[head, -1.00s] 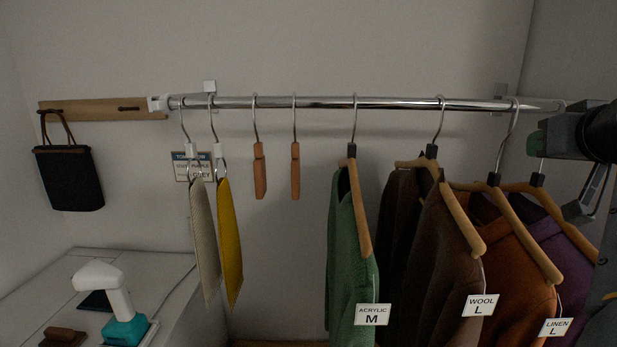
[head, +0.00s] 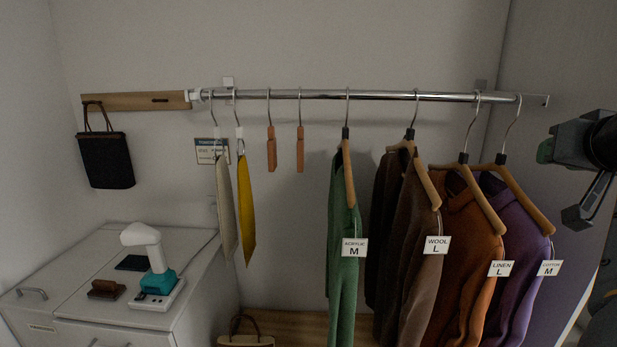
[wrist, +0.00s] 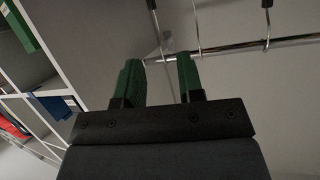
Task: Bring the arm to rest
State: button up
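The chrome rail (head: 385,96) shows beyond the fingers in the wrist view (wrist: 285,40).
Green (head: 342,250), brown (head: 420,250), orange (head: 470,240) and purple (head: 515,240) garments hang on the rail. Grey and yellow (head: 246,210) cloths hang further left. A white cabinet (head: 195,290) holds a scanner on a stand (head: 150,255). A black bag (head: 106,160) hangs far left.

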jog(key=a+f+m+g+y, duration=0.1)
jog(key=a+f+g, duration=0.2)
jog(key=f, duration=0.7)
jog(key=a+f+m+g+y, duration=0.1)
jog(key=a+f+g, duration=0.15)
jog(key=f, duration=0.85)
jog(key=s+a+f+n+g+y, duration=0.1)
jog(key=s+a+f+n, duration=0.1)
jog(key=a+f, duration=0.6)
jog(key=s+a+f+n+g+y, duration=0.2)
jog(key=a+f+n, duration=0.3)
jog(key=a, duration=0.8)
jog(key=shift+s+f+n, duration=0.3)
jog(key=shift+s+f, duration=0.15)
jog(key=shift+f, duration=0.95)
